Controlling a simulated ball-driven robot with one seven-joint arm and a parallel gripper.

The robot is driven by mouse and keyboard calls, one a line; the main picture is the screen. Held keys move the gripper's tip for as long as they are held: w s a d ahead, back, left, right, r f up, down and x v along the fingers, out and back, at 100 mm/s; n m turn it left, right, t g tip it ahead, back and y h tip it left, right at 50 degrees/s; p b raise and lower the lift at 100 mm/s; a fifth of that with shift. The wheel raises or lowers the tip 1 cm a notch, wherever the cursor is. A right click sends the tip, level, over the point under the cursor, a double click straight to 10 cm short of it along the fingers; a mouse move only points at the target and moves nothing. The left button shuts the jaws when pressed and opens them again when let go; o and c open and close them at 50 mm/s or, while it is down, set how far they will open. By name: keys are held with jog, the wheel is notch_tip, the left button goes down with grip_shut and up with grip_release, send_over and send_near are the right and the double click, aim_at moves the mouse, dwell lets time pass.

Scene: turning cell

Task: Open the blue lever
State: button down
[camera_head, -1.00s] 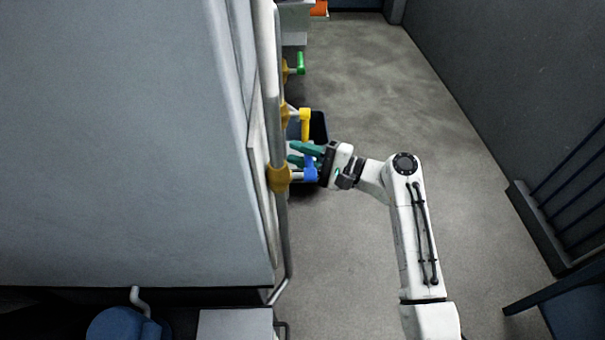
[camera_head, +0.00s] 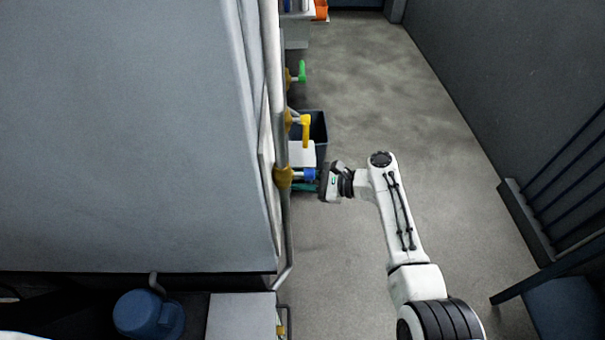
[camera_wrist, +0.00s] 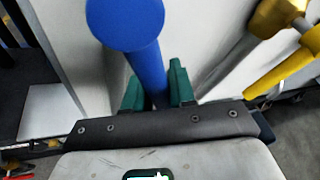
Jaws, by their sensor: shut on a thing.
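The blue lever (camera_head: 310,173) sits on a yellow valve body (camera_head: 283,177) on the vertical pipe at the side of the grey cabinet. In the wrist view the blue lever (camera_wrist: 149,66) runs from its round blue hub down between my green fingers. My gripper (camera_wrist: 157,88) is shut on the lever's arm, one finger on each side. In the head view my gripper (camera_head: 308,185) reaches in from the right; its fingers and the lever's far end are partly hidden.
A yellow lever (camera_head: 306,130) and a green lever (camera_head: 302,71) are farther along the pipe (camera_head: 271,90). A dark bin (camera_head: 318,128) stands behind them.

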jog(key=shift+s+f, duration=0.15)
jog(key=shift+s, duration=0.1)
dwell(0.4)
jog(key=c, duration=1)
grip_release()
jog(key=shift+c, duration=0.2)
jog(key=shift+d, duration=0.1)
jog(key=v, duration=1)
jog(key=shift+d, duration=0.25)
jog(key=shift+c, duration=0.3)
